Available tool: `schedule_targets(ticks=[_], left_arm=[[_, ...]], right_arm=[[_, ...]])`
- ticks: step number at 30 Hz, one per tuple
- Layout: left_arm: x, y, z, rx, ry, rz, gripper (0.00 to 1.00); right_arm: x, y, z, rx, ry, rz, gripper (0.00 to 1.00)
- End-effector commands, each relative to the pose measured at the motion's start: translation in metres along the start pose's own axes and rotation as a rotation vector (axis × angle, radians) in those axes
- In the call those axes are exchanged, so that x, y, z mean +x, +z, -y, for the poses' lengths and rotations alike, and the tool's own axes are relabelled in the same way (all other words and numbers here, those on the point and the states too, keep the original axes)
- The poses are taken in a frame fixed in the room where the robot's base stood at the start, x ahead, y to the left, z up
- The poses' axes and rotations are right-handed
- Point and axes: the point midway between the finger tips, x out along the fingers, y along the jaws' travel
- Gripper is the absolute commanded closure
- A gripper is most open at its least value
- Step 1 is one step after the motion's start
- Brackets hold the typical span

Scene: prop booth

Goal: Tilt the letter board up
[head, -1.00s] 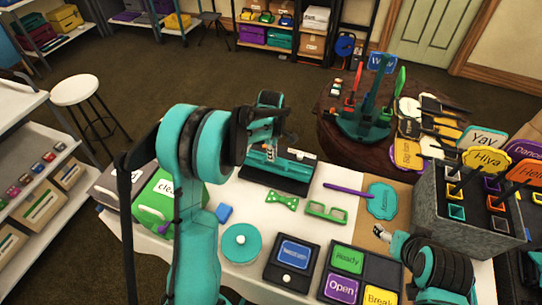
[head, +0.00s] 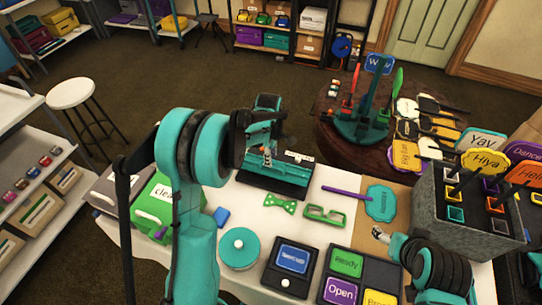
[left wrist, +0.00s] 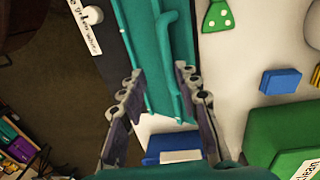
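The letter board (head: 290,173) is a teal panel lying low on a dark base at the back of the white table. A white label strip is at its back edge. In the left wrist view the teal board (left wrist: 150,45) runs up from between my fingertips. My left gripper (head: 267,158) is over the board's left part. In the left wrist view the gripper (left wrist: 158,75) is open, its fingers on either side of the board's near end. I cannot tell whether they touch it. My right gripper (head: 380,234) is low at the right, its fingers too small to read.
Green bow tie (head: 280,203), green glasses (head: 324,215) and a purple stick (head: 342,191) lie in front of the board. A round teal box (head: 239,248) and a blue block (head: 221,216) lie nearer. A grey sign holder (head: 455,220) stands right.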

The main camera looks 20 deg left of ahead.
Motion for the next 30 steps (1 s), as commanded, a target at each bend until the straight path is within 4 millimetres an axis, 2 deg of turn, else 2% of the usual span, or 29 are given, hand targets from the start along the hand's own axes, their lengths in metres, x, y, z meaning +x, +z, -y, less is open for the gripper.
schedule_targets(ticks=[9,13,24,30], left_arm=[[-0.001,0.000,0.000,0.000,0.000,-0.001,0.69],[-0.012,0.000,0.000,0.000,0.000,-0.001,0.69],[-0.088,0.000,0.000,0.000,0.000,0.000,0.69],[-0.114,0.000,0.000,0.000,0.000,0.000,0.69]], right_arm=[[0.000,0.000,0.000,0.000,0.000,0.000,0.34],[0.000,0.000,0.000,0.000,0.000,0.000,0.34],[0.000,0.000,0.000,0.000,0.000,0.000,0.34],[0.000,0.000,0.000,0.000,0.000,0.000,0.34]])
